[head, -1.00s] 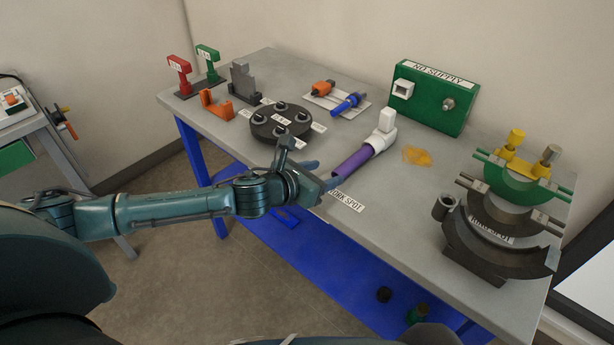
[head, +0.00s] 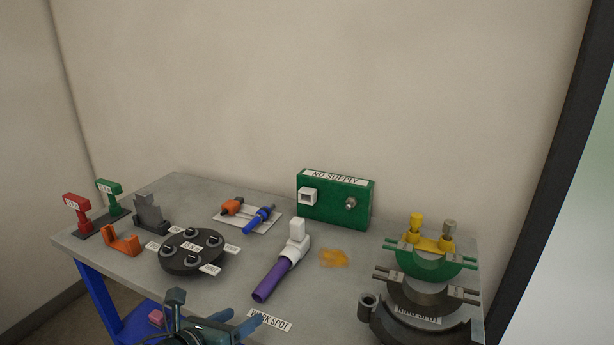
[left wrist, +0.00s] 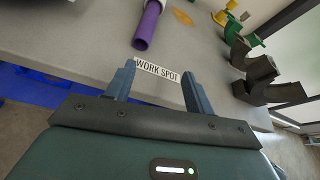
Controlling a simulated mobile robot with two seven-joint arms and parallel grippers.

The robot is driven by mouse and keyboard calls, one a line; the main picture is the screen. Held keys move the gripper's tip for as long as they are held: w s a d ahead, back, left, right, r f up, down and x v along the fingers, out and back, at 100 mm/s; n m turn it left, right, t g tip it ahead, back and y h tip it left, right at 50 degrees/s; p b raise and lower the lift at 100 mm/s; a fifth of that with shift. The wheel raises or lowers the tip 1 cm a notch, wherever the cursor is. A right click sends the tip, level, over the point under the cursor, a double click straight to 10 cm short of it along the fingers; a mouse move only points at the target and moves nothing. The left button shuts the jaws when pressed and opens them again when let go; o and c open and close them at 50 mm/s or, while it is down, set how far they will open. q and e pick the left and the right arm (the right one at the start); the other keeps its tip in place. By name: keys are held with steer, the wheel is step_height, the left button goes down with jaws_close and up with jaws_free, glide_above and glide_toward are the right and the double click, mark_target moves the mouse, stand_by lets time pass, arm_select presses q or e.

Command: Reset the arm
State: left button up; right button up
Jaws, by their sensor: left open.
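My left gripper (head: 232,326) is at the bottom of the head view, by the front edge of the grey table (head: 330,300). In the left wrist view its two blue fingers (left wrist: 158,85) are apart with nothing between them. Beyond the fingertips lies the "WORK SPOT" label (left wrist: 158,70). The purple pipe (head: 272,279) with a white fitting (head: 297,238) lies on the table just past the gripper, apart from it. The pipe's open end also shows in the left wrist view (left wrist: 146,30). My right gripper is not in view.
A dark round holder (head: 192,252) stands left of the pipe. Dark curved clamps (head: 425,295) and a green one (head: 425,262) stand at the right. A green "NO SUPPLY" box (head: 335,202) is at the back. An orange patch (head: 334,258) lies right of the fitting.

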arm_select(q)
steer(key=s+d+f+n+h, duration=0.1)
steer(key=s+d+f+n, duration=0.6)
steer(key=n, duration=1)
steer(key=s+a+f+n+y, duration=0.1)
steer(key=s+a+f+n, duration=0.1)
steer(key=s+n, duration=0.3)
steer(key=s+a+f+n+g+y+p, duration=0.1)
steer(key=s+n, duration=0.5)
steer(key=n, duration=0.7)
step_height(320, 180, down, 4)
steer(key=shift+a+r+y, duration=0.1)
steer(key=shift+a+y, duration=0.7)
steer(key=shift+a, duration=0.3)
